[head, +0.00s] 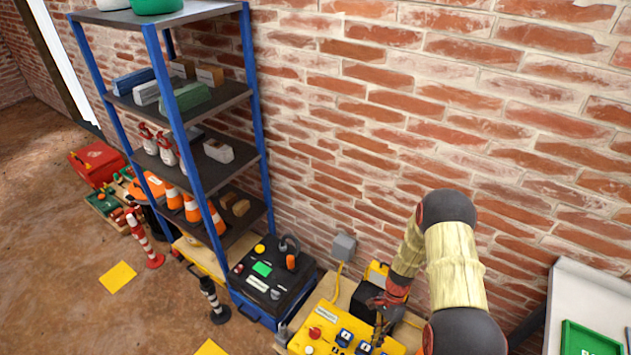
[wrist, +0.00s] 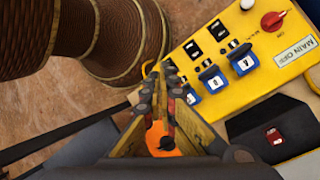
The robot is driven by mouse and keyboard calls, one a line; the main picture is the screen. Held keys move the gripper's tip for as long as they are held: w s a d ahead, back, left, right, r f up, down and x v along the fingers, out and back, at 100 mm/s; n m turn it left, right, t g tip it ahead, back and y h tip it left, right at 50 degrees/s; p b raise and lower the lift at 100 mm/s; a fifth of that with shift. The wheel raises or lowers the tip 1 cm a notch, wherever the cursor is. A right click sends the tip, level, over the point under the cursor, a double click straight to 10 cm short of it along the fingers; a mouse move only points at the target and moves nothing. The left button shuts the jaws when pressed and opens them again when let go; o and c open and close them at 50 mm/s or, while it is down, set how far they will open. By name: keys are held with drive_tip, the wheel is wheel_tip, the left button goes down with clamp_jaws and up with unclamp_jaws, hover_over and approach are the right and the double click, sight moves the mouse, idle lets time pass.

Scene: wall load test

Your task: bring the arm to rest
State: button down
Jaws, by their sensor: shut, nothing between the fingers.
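My arm reaches in from the lower right of the head view, bent at the elbow, with its forearm pointing down. My gripper (head: 379,335) is over the right part of a yellow switch panel (head: 326,318). In the wrist view my gripper (wrist: 168,76) has its fingertips together with nothing between them. The yellow panel (wrist: 222,75) lies just beyond and right of the fingertips, with blue switches (wrist: 213,78), a red knob (wrist: 271,20) and a label. I cannot tell whether the fingertips touch the panel.
A blue-framed shelf (head: 150,60) with cones and boxes stands against the brick wall (head: 420,100). A black-topped blue case (head: 262,283) is left of the panel. A pale table (head: 590,295) with a green tray (head: 588,340) is at right. Open floor (head: 40,270) lies left.

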drive_tip(key=s+r+n+t+h, duration=0.2)
drive_tip(key=r+n, duration=0.8)
drive_tip(key=r, duration=1.9)
drive_tip(key=s+a+r+n+t, duration=0.1)
drive_tip(key=s+r+t, duration=0.3)
drive_tip(key=r, duration=0.9)
drive_tip(key=s+a+r+n+t, duration=0.1)
drive_tip(key=s+r+n+t, duration=0.2)
drive_tip(key=s+r, duration=0.7)
wheel_tip(320, 180, up, 4)
drive_tip(key=shift+t, duration=0.8)
